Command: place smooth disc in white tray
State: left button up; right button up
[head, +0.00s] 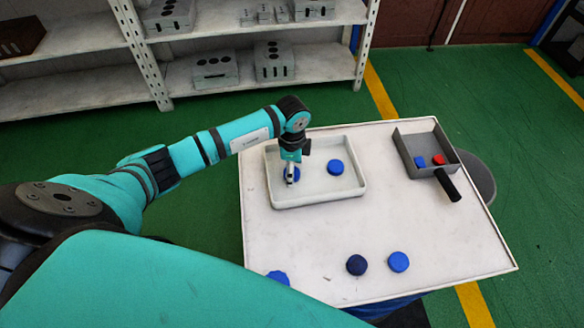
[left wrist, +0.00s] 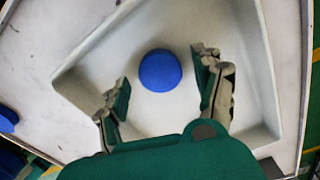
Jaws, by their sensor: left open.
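The white tray (head: 318,198) lies on the table, and its wall shows in the left wrist view (left wrist: 262,60). In the head view two blue discs lie in it: one (head: 297,176) partly hidden under my left gripper (head: 290,176), the other (head: 335,167) to its right. My left gripper is open and points down into the tray. In the left wrist view one smooth-edged blue disc (left wrist: 160,70) lies between and slightly beyond the open fingertips (left wrist: 165,75), with gaps on both sides. My right gripper is not in view.
Along the table's front edge lie a blue disc with an uneven rim (head: 278,277), a dark blue disc (head: 356,265) and a blue disc (head: 398,262). A grey pan (head: 403,152) with a black handle holds small blue and red blocks. The table's right middle is clear.

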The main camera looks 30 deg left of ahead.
pick_arm(q)
notch_tip(320, 180, up, 12)
jog(key=b, duration=0.1)
jog(key=shift+f, duration=0.2)
dwell(0.5)
